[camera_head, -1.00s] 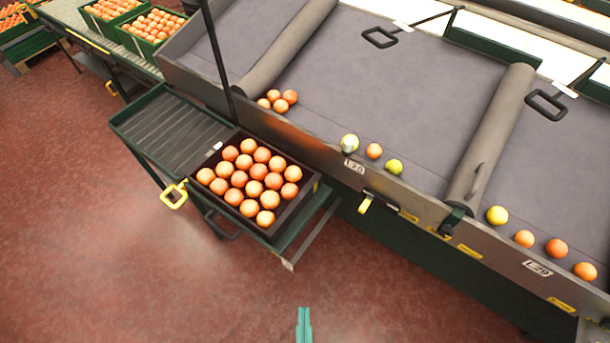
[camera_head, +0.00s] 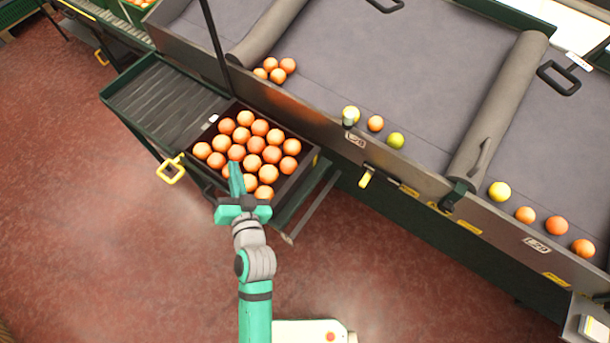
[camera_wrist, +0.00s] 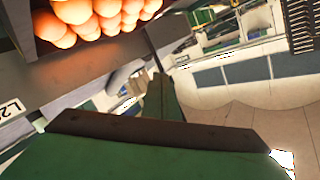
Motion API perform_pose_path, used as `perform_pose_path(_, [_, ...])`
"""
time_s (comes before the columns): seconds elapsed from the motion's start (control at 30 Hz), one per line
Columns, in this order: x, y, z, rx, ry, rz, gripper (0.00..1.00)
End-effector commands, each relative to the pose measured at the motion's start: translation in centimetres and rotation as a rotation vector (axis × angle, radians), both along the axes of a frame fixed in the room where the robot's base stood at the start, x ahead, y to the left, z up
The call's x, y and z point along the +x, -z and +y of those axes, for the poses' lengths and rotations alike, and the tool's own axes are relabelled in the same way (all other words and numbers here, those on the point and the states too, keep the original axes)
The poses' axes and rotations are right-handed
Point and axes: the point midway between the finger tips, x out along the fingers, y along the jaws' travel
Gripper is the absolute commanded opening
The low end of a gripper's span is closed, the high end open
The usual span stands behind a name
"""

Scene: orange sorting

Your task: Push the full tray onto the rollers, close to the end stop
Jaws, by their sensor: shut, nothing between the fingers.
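The full tray (camera_head: 212,136), dark and filled with rows of oranges, sits on the front part of a green stand beside the sorting table. The rollers (camera_head: 165,103) are the bare grey ribbed section to the left of the tray, inside a green frame. My gripper (camera_head: 235,168) is shut and empty, at the tray's near side, overlapping the front oranges in the head view. I cannot tell whether it touches the tray. The wrist view shows oranges (camera_wrist: 90,15) at the upper left. The end stop cannot be made out clearly.
A yellow handle (camera_head: 171,170) sticks out from the stand's left side. A dark upright post (camera_head: 213,45) rises behind the tray. The padded sorting table (camera_head: 370,70) with loose fruit runs along the right. Open red floor (camera_head: 90,230) lies left and in front.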

Motion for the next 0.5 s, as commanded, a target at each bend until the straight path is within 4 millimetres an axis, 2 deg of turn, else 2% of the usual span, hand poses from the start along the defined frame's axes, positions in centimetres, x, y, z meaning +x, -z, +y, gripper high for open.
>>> perform_pose_path(0.03, [1.8, -1.2, 0.8, 0.005, -0.035, -0.018, 0.0])
perform_pose_path(0.2, [5.6, -4.3, 4.1, -0.007, -0.182, -0.04, 0.0])
perform_pose_path(0.4, [8.5, -6.8, 7.1, -0.087, -0.365, -0.045, 0.0])
perform_pose_path(0.5, [9.3, -7.3, 8.0, -0.152, -0.456, -0.033, 0.0])
